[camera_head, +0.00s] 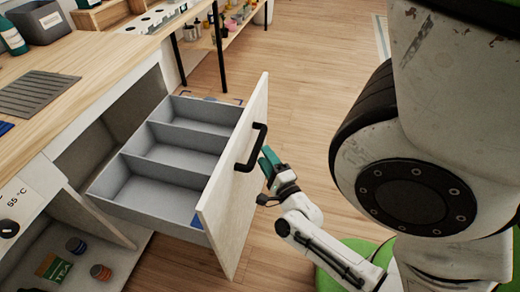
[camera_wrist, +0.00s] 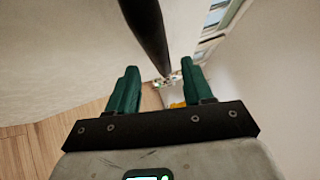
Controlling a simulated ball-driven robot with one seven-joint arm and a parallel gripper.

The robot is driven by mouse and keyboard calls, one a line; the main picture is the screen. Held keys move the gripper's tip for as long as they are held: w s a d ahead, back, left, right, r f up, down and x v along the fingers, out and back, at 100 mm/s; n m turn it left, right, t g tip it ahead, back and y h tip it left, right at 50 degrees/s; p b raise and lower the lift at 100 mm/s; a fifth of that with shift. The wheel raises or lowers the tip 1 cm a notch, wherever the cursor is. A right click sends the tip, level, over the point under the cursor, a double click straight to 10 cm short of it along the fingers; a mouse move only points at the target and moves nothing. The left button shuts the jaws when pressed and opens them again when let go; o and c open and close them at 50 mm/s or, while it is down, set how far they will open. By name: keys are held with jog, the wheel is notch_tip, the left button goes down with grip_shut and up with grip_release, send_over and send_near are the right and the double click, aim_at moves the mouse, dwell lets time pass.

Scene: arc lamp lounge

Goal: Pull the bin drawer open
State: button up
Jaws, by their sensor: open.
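The bin drawer (camera_head: 170,150) stands pulled well out of the counter, showing its grey inside with several empty compartments. Its pale front panel (camera_head: 232,195) carries a black bar handle (camera_head: 258,146). My gripper (camera_head: 268,160) is just outside the front, close beside the handle. In the wrist view, my gripper (camera_wrist: 160,76) has its two green fingers spread apart with nothing held between them. The dark handle bar (camera_wrist: 148,30) runs ahead of the fingertips there. I cannot tell whether a finger touches the handle.
The wooden counter (camera_head: 110,60) holds a ribbed grey mat (camera_head: 43,93) and a grey bin (camera_head: 40,22). Below, an open shelf holds a tea box (camera_head: 54,267) and small jars. A low shelf (camera_head: 236,25) with pots stands behind. Wooden floor (camera_head: 310,90) is clear beyond the drawer.

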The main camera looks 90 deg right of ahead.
jog(key=v, duration=0.5)
jog(key=shift+s+a, duration=0.1)
jog(key=shift+a+f, duration=0.1)
dwell(0.5)
